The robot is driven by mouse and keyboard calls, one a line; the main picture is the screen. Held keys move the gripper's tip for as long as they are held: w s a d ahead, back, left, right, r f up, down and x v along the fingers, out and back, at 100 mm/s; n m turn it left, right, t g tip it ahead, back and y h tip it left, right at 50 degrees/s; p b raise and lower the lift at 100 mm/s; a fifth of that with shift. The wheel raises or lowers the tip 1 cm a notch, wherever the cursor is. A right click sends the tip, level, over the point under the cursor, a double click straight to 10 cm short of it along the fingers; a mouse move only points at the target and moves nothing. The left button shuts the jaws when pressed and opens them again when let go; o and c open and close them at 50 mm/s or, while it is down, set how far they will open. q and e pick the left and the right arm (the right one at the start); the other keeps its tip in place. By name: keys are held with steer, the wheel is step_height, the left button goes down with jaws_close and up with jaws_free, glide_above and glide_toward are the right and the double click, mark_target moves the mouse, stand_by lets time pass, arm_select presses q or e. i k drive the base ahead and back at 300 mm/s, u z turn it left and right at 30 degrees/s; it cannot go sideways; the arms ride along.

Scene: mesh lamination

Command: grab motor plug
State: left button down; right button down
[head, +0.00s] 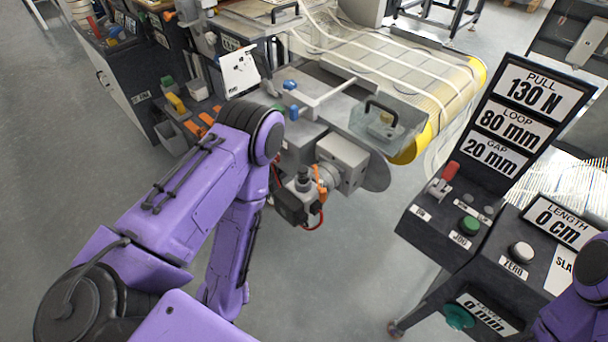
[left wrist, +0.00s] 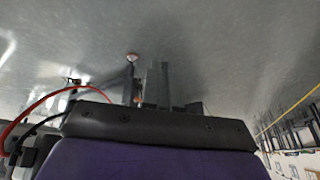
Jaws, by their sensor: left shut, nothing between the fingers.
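The grey motor block (head: 342,160) is mounted at the side of the conveyor's near end. A small grey and black assembly (head: 290,205) with red wires and an orange piece sits below and left of it; I cannot tell which part is the motor plug. My left gripper (left wrist: 157,75) is shut and empty, over grey floor in the left wrist view. My left arm hides it in the head view. Red and black cables (left wrist: 52,93) show at the left of the wrist view, apart from the fingertips. My right gripper is out of view.
A control panel (head: 465,215) stands at right, with a red lever and buttons. A cabinet with bins (head: 170,135) stands at back left. The floor (head: 330,290) between is clear.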

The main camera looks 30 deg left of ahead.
mark_target(303, 171)
steer(key=k, duration=0.55)
steer(key=u, duration=0.7)
steer(key=i, duration=1.25)
steer(key=z, duration=0.6)
